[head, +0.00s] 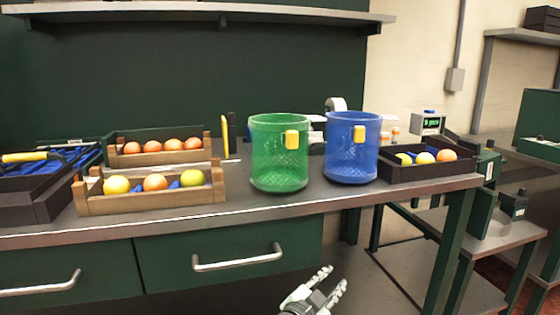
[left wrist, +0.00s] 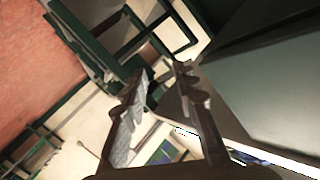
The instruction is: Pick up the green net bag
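The green net bag (head: 280,153) stands upright on the workbench (head: 130,227), open at the top, with a yellow tag on its front. A blue net bag (head: 352,147) of similar shape stands close to its right, also with a yellow tag. My left gripper (head: 331,279) is below and in front of the bench edge, apart from both bags. Its fingers are spread with nothing between them, and they also show in the left wrist view (left wrist: 163,80). My right gripper is in neither view.
A wooden crate (head: 150,204) with oranges and a greenish fruit stands left of the green bag, another crate (head: 160,157) behind it. A dark crate (head: 430,171) of fruit stands right of the blue bag. Drawer handles (head: 237,262) protrude from the bench front.

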